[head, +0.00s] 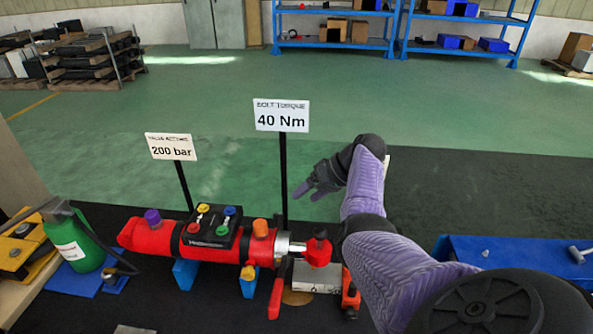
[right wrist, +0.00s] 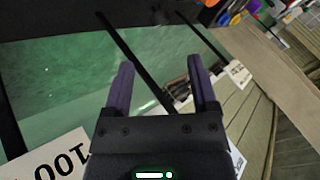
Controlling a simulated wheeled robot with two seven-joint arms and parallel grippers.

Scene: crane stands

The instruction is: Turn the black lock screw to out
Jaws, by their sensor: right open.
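A red cylinder unit (head: 150,237) lies on blue supports on the dark bench, with a silver end and a red fitting (head: 318,253) at its right. A small dark part tops that fitting; I cannot tell if it is the black lock screw, and its setting is not readable. My right gripper (head: 306,191) is open and empty, above and behind the red fitting, apart from it. Its two purple fingers also show spread in the right wrist view (right wrist: 161,68), with nothing between them. My left gripper is not in view.
A black block (head: 211,232) with coloured knobs sits on the cylinder. Signs reading 200 bar (head: 171,147) and 40 Nm (head: 281,115) stand on thin posts behind it. A green bottle (head: 75,245) stands at left, a blue tray (head: 510,252) at right. My right arm covers the bench between.

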